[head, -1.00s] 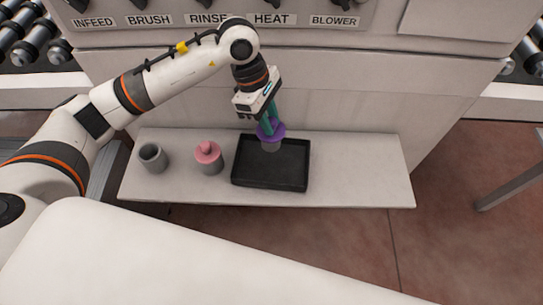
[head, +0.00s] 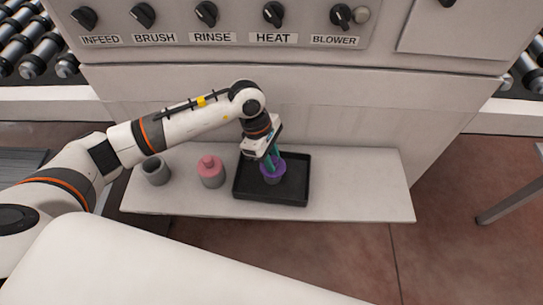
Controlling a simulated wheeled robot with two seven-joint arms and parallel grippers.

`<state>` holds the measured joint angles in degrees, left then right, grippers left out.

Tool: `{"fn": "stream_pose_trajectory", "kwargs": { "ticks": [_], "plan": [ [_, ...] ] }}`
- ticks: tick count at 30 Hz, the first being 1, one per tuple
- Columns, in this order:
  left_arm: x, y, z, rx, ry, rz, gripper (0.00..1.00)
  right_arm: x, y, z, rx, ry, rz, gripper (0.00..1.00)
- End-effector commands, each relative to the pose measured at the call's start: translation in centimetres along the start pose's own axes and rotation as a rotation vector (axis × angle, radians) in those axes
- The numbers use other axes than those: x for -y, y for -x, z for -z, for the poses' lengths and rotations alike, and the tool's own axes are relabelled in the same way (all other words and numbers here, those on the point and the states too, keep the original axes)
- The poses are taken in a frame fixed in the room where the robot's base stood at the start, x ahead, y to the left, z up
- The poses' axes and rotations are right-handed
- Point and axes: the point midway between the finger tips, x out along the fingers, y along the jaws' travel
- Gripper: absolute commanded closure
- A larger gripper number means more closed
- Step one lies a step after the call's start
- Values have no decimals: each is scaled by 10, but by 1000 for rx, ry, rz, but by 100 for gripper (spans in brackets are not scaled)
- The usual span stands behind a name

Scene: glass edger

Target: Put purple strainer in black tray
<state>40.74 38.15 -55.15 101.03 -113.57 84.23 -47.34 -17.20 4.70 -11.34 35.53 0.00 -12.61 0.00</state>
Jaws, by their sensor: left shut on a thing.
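The purple strainer (head: 273,172) has a purple rim and a grey lower part. It is at the black tray (head: 296,190), over the tray's middle. I cannot tell whether its base touches the tray floor. My left gripper (head: 271,160), with green fingers, comes down from above and is shut on the strainer. The black tray lies flat on the light shelf with its raised rim showing. My right gripper is not in view.
A grey cup (head: 156,171) and a pink-topped grey piece (head: 211,171) stand on the shelf (head: 360,185) left of the tray. The shelf right of the tray is clear. A machine panel with several knobs rises behind.

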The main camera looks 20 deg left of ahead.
Motion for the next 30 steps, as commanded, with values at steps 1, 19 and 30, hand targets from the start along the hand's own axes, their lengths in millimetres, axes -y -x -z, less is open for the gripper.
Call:
{"fn": "stream_pose_trajectory", "kwargs": {
  "ticks": [1,19,30],
  "plan": [
    [0,-2,-1,0,0,0,74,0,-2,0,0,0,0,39],
    [1,17,0,0,-1,4,53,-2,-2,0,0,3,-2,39],
    [1,94,0,1,-1,4,53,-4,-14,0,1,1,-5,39]
  ]
}}
